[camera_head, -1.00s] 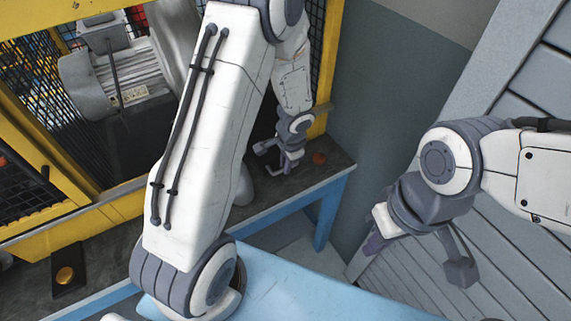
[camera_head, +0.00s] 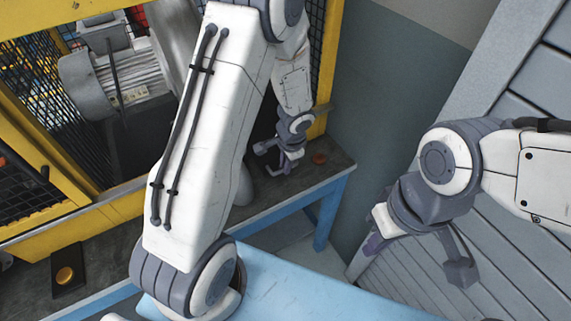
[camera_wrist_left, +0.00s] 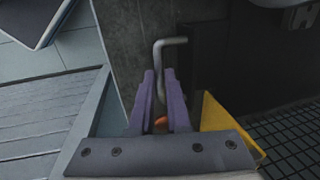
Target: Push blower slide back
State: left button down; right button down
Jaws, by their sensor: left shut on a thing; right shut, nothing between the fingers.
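My left gripper (camera_head: 268,158) is low beside the bench top, small and partly hidden in the head view. In the left wrist view its two purple fingers (camera_wrist_left: 163,105) are shut on a bent grey metal handle (camera_wrist_left: 168,43). The handle rises from between the fingers and turns right at its top, against a dark surface. I take it for the blower slide's handle; the slide itself cannot be made out. My right gripper (camera_head: 373,243) is shut and empty at the right, apart from the bench.
A yellow-framed machine (camera_head: 150,195) with mesh panels stands at the left. A grey slatted panel (camera_head: 540,75) is at the right. Floor shows between bench and panel.

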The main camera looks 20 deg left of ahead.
aim_at(275, 151)
dwell(0.5)
pick_arm(q)
jog(key=w+a+p, duration=0.1)
jog(key=a, duration=0.1)
jog(key=w+a+p, duration=0.2)
jog(key=shift+w+a+r, duration=0.2)
jog(key=shift+w+a, duration=0.1)
jog(key=shift+a, duration=0.1)
jog(key=shift+w+f, duration=0.1)
jog(key=c, duration=0.9)
grip_release()
jog(key=shift+d, duration=0.15)
